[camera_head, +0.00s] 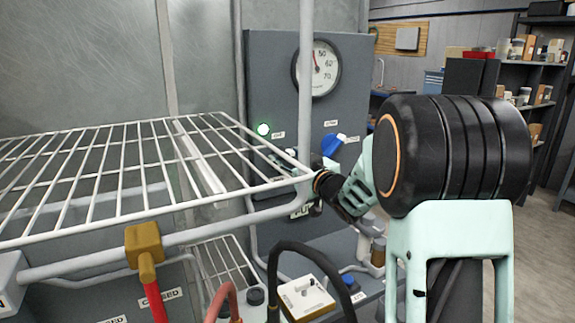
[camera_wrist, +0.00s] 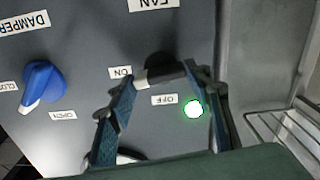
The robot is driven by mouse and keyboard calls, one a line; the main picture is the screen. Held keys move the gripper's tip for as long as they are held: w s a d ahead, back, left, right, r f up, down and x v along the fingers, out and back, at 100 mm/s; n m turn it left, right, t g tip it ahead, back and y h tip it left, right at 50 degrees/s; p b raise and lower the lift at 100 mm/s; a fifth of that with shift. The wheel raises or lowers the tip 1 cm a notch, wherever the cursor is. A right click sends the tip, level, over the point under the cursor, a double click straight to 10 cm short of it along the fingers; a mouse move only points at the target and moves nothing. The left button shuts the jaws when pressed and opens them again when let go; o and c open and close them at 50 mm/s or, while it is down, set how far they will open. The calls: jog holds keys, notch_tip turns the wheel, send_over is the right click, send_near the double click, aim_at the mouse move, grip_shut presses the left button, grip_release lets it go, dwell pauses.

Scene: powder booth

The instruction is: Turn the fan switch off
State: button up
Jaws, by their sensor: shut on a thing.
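The fan switch (camera_wrist: 160,66) is a dark round knob with a bar handle and a white tip, on the grey panel under the FAN label in the wrist view. Its white tip lies at the left, between the ON label (camera_wrist: 121,72) and the OFF label (camera_wrist: 165,99), nearer ON. My gripper (camera_wrist: 160,78) is shut on the bar handle, with one fingertip at each end. A green lamp (camera_wrist: 193,109) is lit beside the OFF label; it also shows in the head view (camera_head: 263,129). In the head view my gripper and the rack largely hide the switch.
A blue damper knob (camera_wrist: 43,81) sits beside the fan switch; it also shows in the head view (camera_head: 331,145). A white wire rack (camera_head: 120,170) and its post stand close in front of the panel. A round gauge (camera_head: 317,68) is above. A yellow-and-red handle (camera_head: 147,262) is at lower left.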

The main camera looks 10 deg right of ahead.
jog(key=shift+a+n+b, duration=0.15)
jog(key=shift+n+b, duration=7.3)
jog(key=shift+n, duration=0.65)
jog(key=o, duration=1.2)
jog(key=shift+c, duration=0.2)
jog(key=shift+s, duration=0.1)
jog(key=v, duration=0.7)
jog(key=shift+s, duration=0.2)
